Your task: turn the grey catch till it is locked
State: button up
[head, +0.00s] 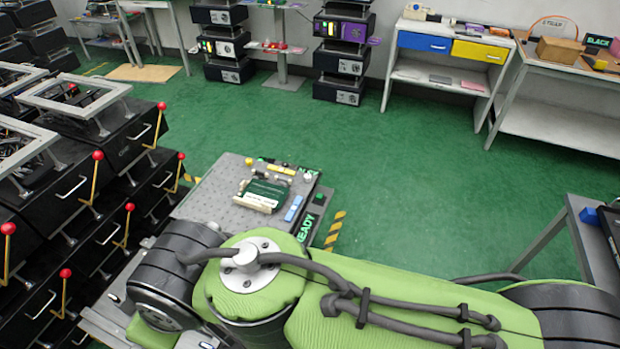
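A grey perforated top plate (212,200) on a black stand faces me near the middle of the head view. It carries a dark green block with a pale front edge (264,193), a yellow knob (249,161), a small pale round knob (308,177) and a light blue bar (293,208). Small metal parts sit around the green block. I cannot tell which part is the grey catch, or how it is turned. The stand's side reads READY. My green arm crosses the foreground and covers the near part of the stand. My gripper is not in view.
Black drawer units with red-knobbed levers (97,156) stand close on the left. A grey-framed table (575,225) is at the right edge. A white bench with blue and yellow drawers (450,46) stands at the back. The green floor (420,165) between is clear.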

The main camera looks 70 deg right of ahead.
aim_at(283, 181)
jog(key=z, duration=2.2)
jog(key=i+l+u, duration=0.6)
jog(key=l, duration=0.3)
jog(key=i+l+u, duration=0.25)
jog(key=l, duration=0.15)
jog(key=i+l+u, duration=0.2)
jog(key=l, duration=0.2)
jog(key=i+l+u, duration=0.2)
jog(key=l, duration=0.2)
jog(key=l+u, duration=0.2)
jog(key=l, duration=0.25)
